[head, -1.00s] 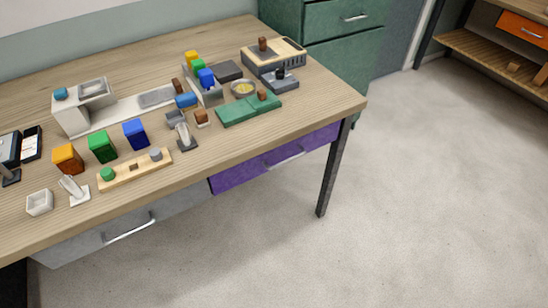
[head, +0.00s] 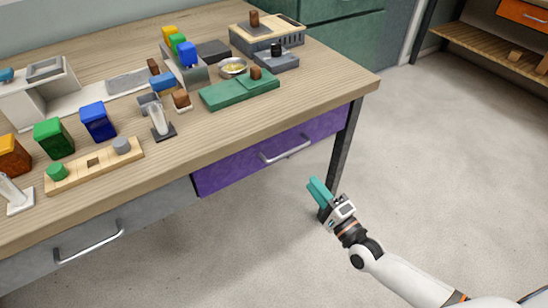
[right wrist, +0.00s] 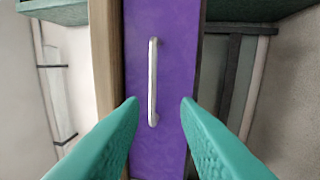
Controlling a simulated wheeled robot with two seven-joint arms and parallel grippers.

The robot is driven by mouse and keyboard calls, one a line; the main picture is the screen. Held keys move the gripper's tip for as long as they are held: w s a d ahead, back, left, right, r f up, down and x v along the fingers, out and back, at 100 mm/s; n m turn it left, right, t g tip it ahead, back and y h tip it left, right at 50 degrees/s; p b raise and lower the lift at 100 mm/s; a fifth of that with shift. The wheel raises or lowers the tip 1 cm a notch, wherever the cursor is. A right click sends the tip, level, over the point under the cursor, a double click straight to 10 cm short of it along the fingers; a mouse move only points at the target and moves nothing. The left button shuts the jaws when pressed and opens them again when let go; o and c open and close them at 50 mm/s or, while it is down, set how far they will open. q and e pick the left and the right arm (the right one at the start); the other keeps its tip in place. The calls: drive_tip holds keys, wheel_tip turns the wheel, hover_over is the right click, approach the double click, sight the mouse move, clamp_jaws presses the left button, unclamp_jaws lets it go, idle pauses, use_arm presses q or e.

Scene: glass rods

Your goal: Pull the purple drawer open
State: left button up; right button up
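The purple drawer (head: 235,168) sits under the right part of the wooden table, its front flush and closed. Its silver bar handle (head: 286,150) is on the front. In the right wrist view the purple front (right wrist: 172,75) fills the middle, and the handle (right wrist: 153,82) runs upright in the picture. My right gripper (head: 319,190), with teal fingers, is in front of the drawer, lower right of the handle and apart from it. In the right wrist view its fingers (right wrist: 160,105) are spread wide with nothing between them. My left gripper is not in view.
A grey drawer (head: 150,220) with a silver handle is left of the purple one. The dark table leg (head: 345,145) stands near my right gripper. Blocks, a green board (head: 225,97) and other items crowd the tabletop. The floor (head: 440,170) to the right is clear.

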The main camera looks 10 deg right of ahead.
sight(290, 151)
drive_tip(key=x, duration=0.8)
drive_tip(key=r+x, duration=0.1)
drive_tip(key=x, duration=0.3)
drive_tip(key=shift+a, duration=0.15)
drive_tip(key=shift+s, duration=0.1)
clamp_jaws()
